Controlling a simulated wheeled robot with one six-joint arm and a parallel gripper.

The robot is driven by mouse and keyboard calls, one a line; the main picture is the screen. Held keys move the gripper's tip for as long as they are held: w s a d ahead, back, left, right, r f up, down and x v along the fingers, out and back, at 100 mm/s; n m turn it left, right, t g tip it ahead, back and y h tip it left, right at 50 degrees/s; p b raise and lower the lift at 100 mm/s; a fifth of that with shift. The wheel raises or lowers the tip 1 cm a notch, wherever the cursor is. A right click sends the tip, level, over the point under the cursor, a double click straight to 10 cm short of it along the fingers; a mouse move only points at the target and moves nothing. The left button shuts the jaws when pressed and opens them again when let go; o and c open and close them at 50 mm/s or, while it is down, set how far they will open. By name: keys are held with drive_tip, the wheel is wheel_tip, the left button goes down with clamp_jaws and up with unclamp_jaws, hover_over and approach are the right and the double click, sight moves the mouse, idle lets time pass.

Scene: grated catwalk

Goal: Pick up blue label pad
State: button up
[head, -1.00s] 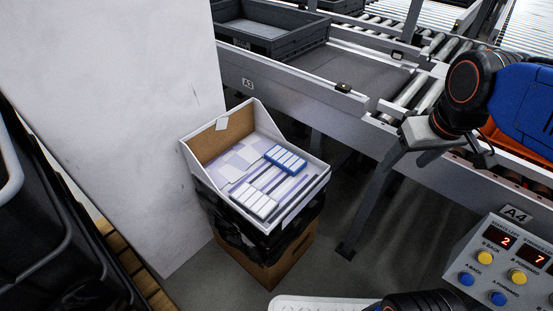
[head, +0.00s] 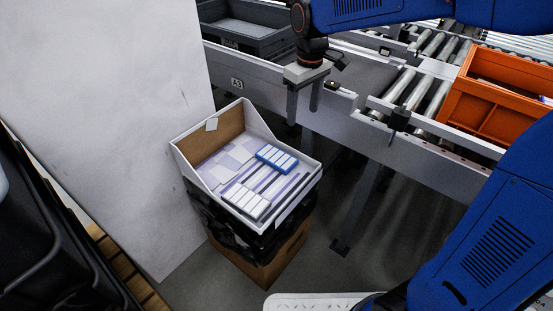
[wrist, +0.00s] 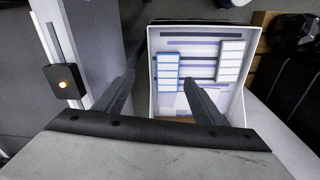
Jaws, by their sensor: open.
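The blue label pad (head: 277,158), with a row of white labels on a blue base, lies in an open white bin (head: 177,158). In the wrist view the blue label pad (wrist: 168,72) lies in the bin (wrist: 153,103), left of a white-grey pad (wrist: 230,62). That second pad also shows in the head view (head: 246,200), nearer the bin's front. My gripper (head: 303,112) is open and empty, fingers down, above and to the right of the bin. In the wrist view my gripper's fingers (wrist: 158,90) stand apart, with the bin beyond them.
The bin sits on a black-wrapped cardboard box (head: 262,255). A conveyor frame (head: 260,77) runs close behind it, carrying an orange crate (head: 500,108) and a dark grey crate (head: 245,28). A white pillar (head: 100,120) stands at left.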

drive_tip(key=n, duration=0.2)
hover_over(277, 156)
wheel_tip(277, 156, down, 4)
drive_tip(key=shift+g, duration=0.4)
wheel_tip(277, 156, down, 17)
drive_tip(key=shift+s+f, duration=0.1)
drive_tip(key=c, duration=0.8)
